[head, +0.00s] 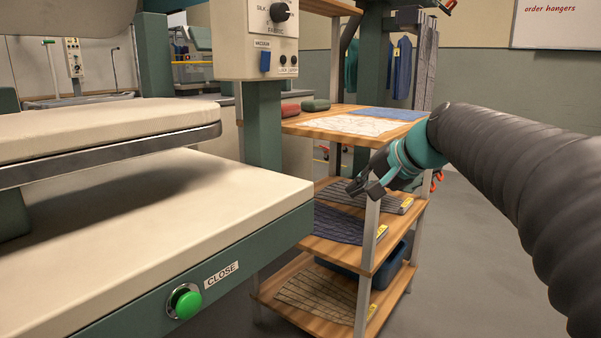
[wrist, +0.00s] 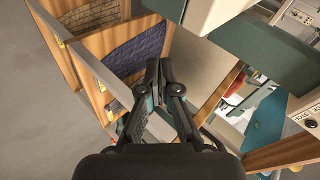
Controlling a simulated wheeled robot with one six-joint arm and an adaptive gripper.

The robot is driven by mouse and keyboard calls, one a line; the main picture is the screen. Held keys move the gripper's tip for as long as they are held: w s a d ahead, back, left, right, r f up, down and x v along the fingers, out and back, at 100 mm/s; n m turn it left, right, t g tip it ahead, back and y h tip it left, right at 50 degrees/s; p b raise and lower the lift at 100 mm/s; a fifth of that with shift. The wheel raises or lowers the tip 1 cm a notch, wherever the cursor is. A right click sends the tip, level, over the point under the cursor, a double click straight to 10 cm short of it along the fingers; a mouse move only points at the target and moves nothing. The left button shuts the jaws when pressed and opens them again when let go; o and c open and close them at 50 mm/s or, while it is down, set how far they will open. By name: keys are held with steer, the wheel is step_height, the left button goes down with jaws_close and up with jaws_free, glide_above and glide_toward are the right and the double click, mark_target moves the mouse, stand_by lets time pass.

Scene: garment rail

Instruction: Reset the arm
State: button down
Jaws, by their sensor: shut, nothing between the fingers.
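My gripper (head: 366,187) is shut and empty in the head view, in front of the wooden shelf rack's near post. Its arm comes in from the right side of the picture. In the wrist view my gripper (wrist: 159,68) shows from behind with its fingertips together. The shelf rack (head: 330,133) is to its left in the wrist view, where a shelf board (wrist: 62,40) shows. I cannot tell whether the gripper touches the rack.
A pressing machine (head: 120,220) with a green CLOSE button (head: 185,302) fills the left. Its control box (head: 265,40) stands behind. Folded cloths lie on the rack's shelves, with a blue bin (head: 392,270) low down. Open floor (head: 465,265) lies right of the rack.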

steer(key=s+d+f+n+g+h+p, duration=0.1)
steer(key=s+d+f+n+h+p, duration=0.1)
steer(key=s, duration=1.2)
steer(key=s+d+f+n+g+h+p, duration=0.1)
steer(key=s+f+n+h+p, duration=0.3)
steer(key=s+f, duration=0.5)
steer(key=s+d+p, duration=0.1)
steer(key=s+p, duration=0.1)
steer(key=s, duration=0.2)
steer(key=shift+s+f, duration=0.3)
steer(key=shift+s, duration=0.05)
steer(key=shift+a, duration=0.2)
